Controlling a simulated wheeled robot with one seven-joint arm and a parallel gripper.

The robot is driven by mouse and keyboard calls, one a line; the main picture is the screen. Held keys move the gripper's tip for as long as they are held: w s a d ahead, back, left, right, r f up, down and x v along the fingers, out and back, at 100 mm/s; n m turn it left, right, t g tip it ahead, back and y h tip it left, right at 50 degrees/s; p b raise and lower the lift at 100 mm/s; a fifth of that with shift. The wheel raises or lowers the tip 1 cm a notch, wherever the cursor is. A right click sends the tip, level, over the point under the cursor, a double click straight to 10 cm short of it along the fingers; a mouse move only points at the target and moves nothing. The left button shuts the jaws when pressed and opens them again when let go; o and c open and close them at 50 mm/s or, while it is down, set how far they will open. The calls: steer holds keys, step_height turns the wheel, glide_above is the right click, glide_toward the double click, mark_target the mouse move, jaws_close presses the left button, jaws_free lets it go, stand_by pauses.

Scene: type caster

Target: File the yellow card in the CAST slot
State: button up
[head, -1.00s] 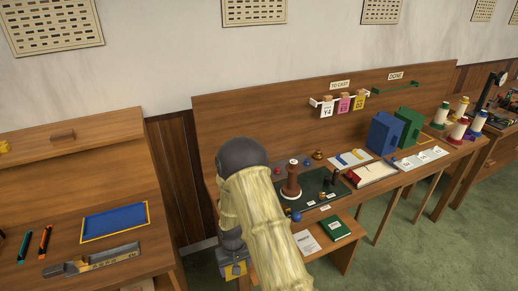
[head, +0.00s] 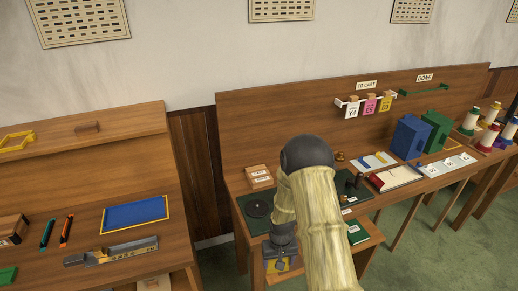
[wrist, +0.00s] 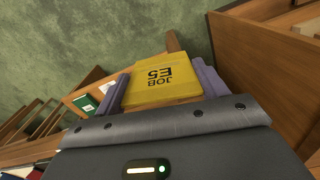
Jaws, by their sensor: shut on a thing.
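My gripper (wrist: 162,80) is shut on the yellow card (wrist: 168,72), which reads "JOB E5" upside down in the wrist view, between two purple-grey fingers. In the head view my gripper (head: 279,256) hangs low in front of the middle bench, with a yellow patch of the card (head: 271,265) showing beside it. A white rack (head: 350,101) under a "TO CAST" sign (head: 367,85) holds a white Y4 card, a pink card and a yellow card (head: 386,103). A green rail (head: 425,90) hangs under a "DONE" sign (head: 424,77). I cannot make out a slot marked only CAST.

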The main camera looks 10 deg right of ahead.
steer(key=w+r+n+p, duration=0.1)
steer(key=w+r+p, duration=0.1)
steer(key=r, duration=0.4)
steer(key=w+r+n+p, duration=0.1)
steer(key=w+r+p, duration=0.2)
steer(key=r+p, duration=0.2)
step_height(320, 180, up, 2)
